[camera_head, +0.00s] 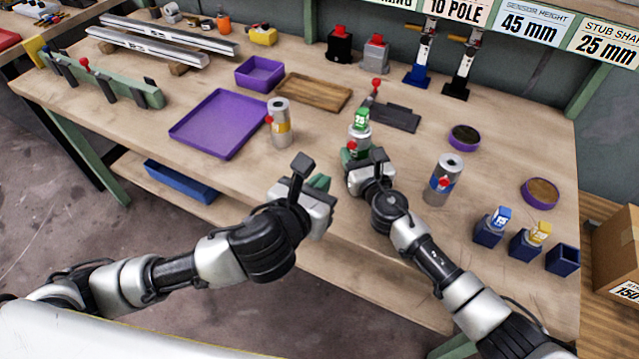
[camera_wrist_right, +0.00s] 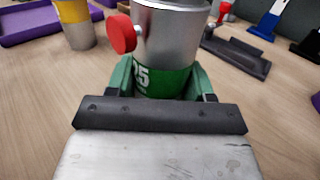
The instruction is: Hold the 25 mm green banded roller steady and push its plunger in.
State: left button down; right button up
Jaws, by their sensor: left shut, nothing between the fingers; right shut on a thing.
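In the right wrist view the green fingers flank the roller (camera_wrist_right: 172,45). The red plunger knob (camera_wrist_right: 121,33) sticks out from the roller's left side on a short stem; it also shows in the head view (camera_head: 351,146). My left gripper (camera_head: 320,184) is shut and empty, left of and nearer than the roller, apart from it. Its fingertips are partly hidden.
A yellow banded roller (camera_head: 279,128) stands to the left and a blue banded roller (camera_head: 442,182) to the right. A purple tray (camera_head: 218,124) lies at left. Blue holders (camera_head: 489,232) stand at the front right. Bare wood lies between the yellow and green rollers.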

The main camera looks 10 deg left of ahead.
jog(key=shift+d+f, duration=0.1)
jog(key=shift+d, duration=0.1)
jog(key=o, duration=1.3)
jog(key=shift+w, duration=0.1)
